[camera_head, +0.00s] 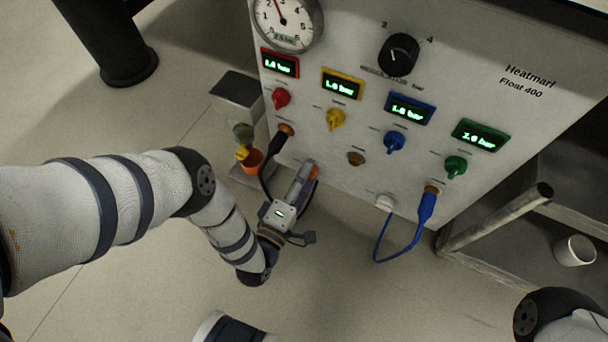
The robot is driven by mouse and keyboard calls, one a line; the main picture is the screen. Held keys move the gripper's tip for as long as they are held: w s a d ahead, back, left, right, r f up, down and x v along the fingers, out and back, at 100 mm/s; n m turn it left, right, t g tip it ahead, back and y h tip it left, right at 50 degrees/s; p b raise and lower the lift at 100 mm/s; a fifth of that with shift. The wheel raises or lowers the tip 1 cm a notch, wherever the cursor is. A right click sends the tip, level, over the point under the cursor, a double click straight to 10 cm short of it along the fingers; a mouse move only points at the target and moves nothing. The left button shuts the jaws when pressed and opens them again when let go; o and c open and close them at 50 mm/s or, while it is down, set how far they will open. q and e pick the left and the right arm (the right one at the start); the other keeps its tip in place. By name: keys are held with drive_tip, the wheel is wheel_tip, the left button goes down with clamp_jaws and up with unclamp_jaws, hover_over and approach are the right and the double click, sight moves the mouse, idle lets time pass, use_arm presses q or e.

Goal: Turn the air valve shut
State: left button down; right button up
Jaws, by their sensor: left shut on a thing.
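A white panel (480,65) carries red (281,98), yellow (335,118), blue (394,141) and green (455,166) valve knobs, each below a lit display. Their small labels are too blurred to read, so I cannot tell which is the air valve. My left gripper (306,176) is at the panel's lower left edge, below the red and yellow knobs and apart from them. My right gripper is out of view.
A black hose (265,175) runs from a port down beside my left gripper. A blue hose (426,208) loops below the panel. A round gauge (285,20) and black dial (398,54) are above. A shelf with a white cup (575,250) stands at right.

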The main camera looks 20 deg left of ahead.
use_arm(q)
drive_tip(key=c, duration=1.2)
unclamp_jaws()
drive_tip(key=shift+c, duration=0.2)
drive_tip(key=s, duration=1.2)
drive_tip(key=shift+a, duration=0.2)
